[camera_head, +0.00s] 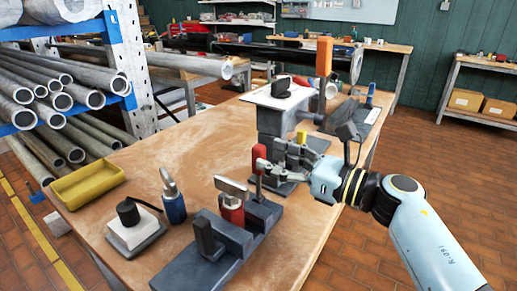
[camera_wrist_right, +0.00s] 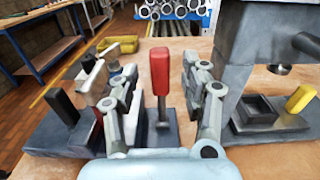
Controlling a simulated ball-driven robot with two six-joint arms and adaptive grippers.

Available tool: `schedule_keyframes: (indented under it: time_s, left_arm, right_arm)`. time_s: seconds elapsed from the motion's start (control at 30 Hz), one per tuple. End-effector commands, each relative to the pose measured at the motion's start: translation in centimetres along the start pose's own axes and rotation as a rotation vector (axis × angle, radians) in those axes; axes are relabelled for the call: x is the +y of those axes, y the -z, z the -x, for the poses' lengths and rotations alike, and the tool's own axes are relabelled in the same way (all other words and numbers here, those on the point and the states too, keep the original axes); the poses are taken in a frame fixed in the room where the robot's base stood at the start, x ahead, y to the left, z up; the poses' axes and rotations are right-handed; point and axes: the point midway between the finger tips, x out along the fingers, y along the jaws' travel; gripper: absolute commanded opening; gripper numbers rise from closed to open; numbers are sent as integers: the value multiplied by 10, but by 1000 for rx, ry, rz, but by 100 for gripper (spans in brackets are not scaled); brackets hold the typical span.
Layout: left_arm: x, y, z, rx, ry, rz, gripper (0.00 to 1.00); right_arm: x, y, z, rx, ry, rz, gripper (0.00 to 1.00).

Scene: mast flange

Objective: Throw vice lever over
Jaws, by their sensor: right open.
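The lever with a red grip (camera_head: 259,152) stands upright on a dark base beside the vice; it also shows in the right wrist view (camera_wrist_right: 159,72). The vice (camera_head: 262,216) is a dark grey block with a red part and a flat metal bar on top. My right gripper (camera_head: 281,158) is open, with one finger on each side of the red lever in the wrist view (camera_wrist_right: 155,66). Gaps show between the fingers and the grip, so contact is not visible. My left gripper is not in view.
A grey press (camera_head: 270,122) with an orange handle (camera_head: 324,56) stands behind the gripper. A yellow-handled fixture (camera_wrist_right: 298,100) is on its right in the wrist view. A blue padlock-like item (camera_head: 173,205), white block (camera_head: 133,230) and yellow tray (camera_head: 87,186) sit left on the bench.

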Motion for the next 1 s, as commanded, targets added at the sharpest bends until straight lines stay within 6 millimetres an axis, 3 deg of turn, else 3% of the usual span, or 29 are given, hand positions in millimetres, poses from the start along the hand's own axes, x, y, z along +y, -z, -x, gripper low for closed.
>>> schedule_keyframes:
  time_s: [0.1, 0.23, 0.6, 0.97, 1.0]
  left_arm:
    - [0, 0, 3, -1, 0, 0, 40]
    - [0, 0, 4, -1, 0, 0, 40]
    - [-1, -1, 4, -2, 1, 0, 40]
    - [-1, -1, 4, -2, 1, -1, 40]
    - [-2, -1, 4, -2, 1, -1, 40]
  right_arm:
    - [0, -1, -21, -1, -1, -3, 46]
    - [0, 0, -36, 0, 0, -3, 46]
    - [0, 1, -43, 1, 1, -2, 46]
    - [0, 1, -43, 1, 1, -2, 0]
    - [0, 1, -42, 1, 1, -2, 0]
